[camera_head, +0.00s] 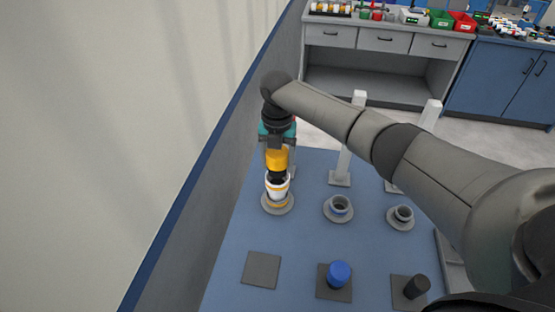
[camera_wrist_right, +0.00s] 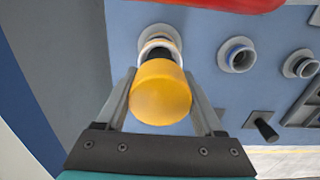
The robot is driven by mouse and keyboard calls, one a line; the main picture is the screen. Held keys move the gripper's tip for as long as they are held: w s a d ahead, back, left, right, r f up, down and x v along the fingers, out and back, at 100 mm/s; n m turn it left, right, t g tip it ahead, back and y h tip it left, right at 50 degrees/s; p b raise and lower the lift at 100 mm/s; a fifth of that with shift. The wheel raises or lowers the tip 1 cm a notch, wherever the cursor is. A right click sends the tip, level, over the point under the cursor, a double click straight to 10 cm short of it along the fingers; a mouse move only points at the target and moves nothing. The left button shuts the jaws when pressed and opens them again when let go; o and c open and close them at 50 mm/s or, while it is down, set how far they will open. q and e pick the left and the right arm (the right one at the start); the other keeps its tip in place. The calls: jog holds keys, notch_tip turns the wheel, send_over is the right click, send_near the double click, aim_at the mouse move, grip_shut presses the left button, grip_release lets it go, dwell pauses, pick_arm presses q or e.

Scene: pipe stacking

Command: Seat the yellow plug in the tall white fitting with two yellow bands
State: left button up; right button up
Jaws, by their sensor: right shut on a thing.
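My right gripper (camera_head: 277,146) points down and is shut on the yellow plug (camera_head: 277,159). In the right wrist view the plug's round yellow top (camera_wrist_right: 160,92) sits between the two fingers. The tall white fitting with yellow bands (camera_head: 277,189) stands upright on a round grey base at the table's left side. The plug's black lower end (camera_head: 277,177) is in line with the fitting's mouth and appears at or just inside it; the exact depth is hidden. The fitting (camera_wrist_right: 158,38) is partly covered by the plug in the right wrist view. My left gripper is not in view.
Two shorter grey fittings (camera_head: 338,207) (camera_head: 401,216) stand to the right. In front are an empty square pad (camera_head: 262,269), a blue plug (camera_head: 339,273) and a black plug (camera_head: 416,287) on pads. White posts (camera_head: 345,150) stand behind. A wall is close on the left.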

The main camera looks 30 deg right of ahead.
aim_at(277, 152)
jog(key=shift+f, duration=0.35)
dwell(0.7)
jog(key=shift+f+b, duration=0.35)
jog(key=shift+f, duration=0.65)
dwell(0.9)
jog(key=o, duration=1.4)
jog(key=shift+o, duration=0.2)
notch_tip(277, 152, up, 15)
jog(key=shift+r+p, duration=0.2)
jog(key=shift+p, duration=0.65)
